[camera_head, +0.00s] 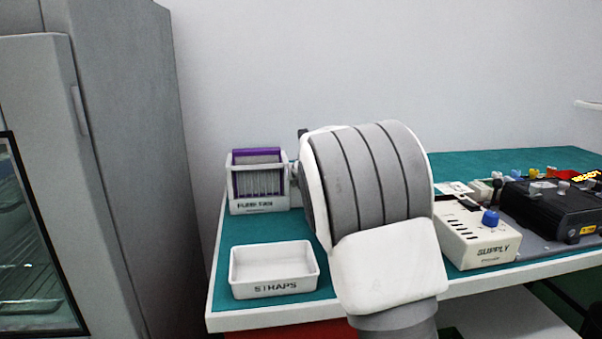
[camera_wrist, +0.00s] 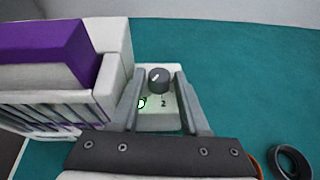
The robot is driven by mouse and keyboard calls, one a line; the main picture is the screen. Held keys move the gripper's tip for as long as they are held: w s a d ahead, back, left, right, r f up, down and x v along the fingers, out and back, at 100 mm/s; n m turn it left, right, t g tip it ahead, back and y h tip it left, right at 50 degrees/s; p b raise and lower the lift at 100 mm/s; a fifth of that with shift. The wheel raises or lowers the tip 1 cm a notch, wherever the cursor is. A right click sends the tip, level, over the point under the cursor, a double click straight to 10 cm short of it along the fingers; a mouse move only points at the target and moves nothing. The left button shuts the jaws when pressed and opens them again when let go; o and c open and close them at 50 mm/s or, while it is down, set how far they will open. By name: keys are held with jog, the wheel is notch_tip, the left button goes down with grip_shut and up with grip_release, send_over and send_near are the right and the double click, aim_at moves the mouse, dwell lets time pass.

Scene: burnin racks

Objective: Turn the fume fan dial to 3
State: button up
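The fume fan (camera_head: 258,182) is a white slatted box with a purple-edged insert, standing at the left end of the green bench. In the wrist view its white body and purple part (camera_wrist: 45,50) fill the left side. Its dark round dial (camera_wrist: 159,80) sits on a small white panel with a green mark at lower left and a "2" below. A pale pointer line on the dial points to the upper left. My gripper (camera_wrist: 159,72) is open, one finger on each side of the dial, with small gaps visible. In the head view my arm hides the dial.
A white STRAPS tray (camera_head: 274,270) lies in front of the fan. A white SUPPLY box (camera_head: 478,238) with a blue knob and a black device (camera_head: 552,208) stand to the right. A dark ring (camera_wrist: 291,162) lies right of my gripper. A grey cabinet (camera_head: 135,150) stands left.

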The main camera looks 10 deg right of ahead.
jog(key=p, duration=0.3)
jog(key=shift+d+r+y, duration=0.1)
jog(key=shift+r+y, duration=0.2)
jog(key=shift+r, duration=0.05)
jog(key=n+y+p, duration=0.3)
jog(key=p, duration=1.1)
jog(key=shift+d, duration=0.15)
jog(key=n+g+y+p, duration=0.1)
jog(key=n+y+p, duration=0.2)
jog(key=p, duration=0.9)
jog(key=shift+d, duration=0.2)
jog(key=d+b+v, duration=0.1)
jog(key=v, duration=1.6)
jog(key=s+a+r+n+g, duration=0.2)
jog(key=s+a+r+n, duration=0.2)
jog(key=r+n, duration=0.3)
jog(key=s+a+r+n+g+b, duration=0.1)
jog(key=s+a+r+n, duration=0.4)
jog(key=n, duration=0.5)
jog(key=shift+s+a+r+n+g, duration=0.3)
jog(key=shift+s+r+g, duration=0.15)
jog(key=shift+r+g, duration=0.45)
